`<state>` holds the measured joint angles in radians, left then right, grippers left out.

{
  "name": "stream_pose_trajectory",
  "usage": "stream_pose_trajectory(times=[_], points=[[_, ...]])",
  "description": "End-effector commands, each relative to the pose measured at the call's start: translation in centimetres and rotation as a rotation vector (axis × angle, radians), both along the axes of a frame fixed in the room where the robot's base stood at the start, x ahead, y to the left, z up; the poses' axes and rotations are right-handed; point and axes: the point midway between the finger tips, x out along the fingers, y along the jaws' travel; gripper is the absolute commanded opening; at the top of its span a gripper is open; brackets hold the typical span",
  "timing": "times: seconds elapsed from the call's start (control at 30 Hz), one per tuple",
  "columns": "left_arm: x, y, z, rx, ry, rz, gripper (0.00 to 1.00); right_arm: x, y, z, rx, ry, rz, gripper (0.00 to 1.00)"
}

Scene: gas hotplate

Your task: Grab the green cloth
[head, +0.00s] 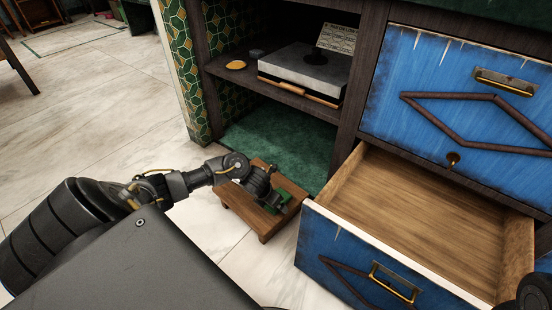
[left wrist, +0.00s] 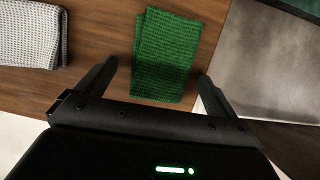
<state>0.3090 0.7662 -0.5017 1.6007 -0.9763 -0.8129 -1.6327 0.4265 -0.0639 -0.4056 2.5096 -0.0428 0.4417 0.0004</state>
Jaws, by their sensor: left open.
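The green cloth (left wrist: 166,50) lies folded on a wooden stool top (left wrist: 100,85) in the left wrist view. My left gripper (left wrist: 157,75) is open, with one finger on each side of the cloth's near end and a gap to both. I cannot tell how high the fingers are above the wood. In the head view my left gripper (head: 275,203) is over the small wooden stool (head: 237,203) and hides most of the cloth.
A folded pale patterned cloth (left wrist: 30,35) lies left of the green one. A blue drawer (head: 345,250) stands open and empty right of the stool. A cabinet shelf (head: 280,95) above holds a hotplate (head: 305,70) and a yellow disc (head: 236,65).

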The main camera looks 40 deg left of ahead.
Motion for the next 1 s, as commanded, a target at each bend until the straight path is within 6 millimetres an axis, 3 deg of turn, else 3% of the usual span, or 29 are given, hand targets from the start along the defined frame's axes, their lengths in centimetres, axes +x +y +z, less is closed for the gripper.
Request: stream_pose_trajectory(times=[0.27,0.6,1.0], points=[[0.12,0.03,-0.08,0.0,-0.001,0.0,0.92,0.01,-0.01,0.17,0.002,0.0,0.0,0.36],[0.09,0.03,-0.09,0.0,-0.001,0.0,0.47,0.01,-0.01,0.15,0.002,0.0,0.0,0.36],[0.11,0.05,0.49,0.001,-0.001,0.0,0.47,-0.07,-0.03,0.56,0.003,-0.004,0.0,0.36]])
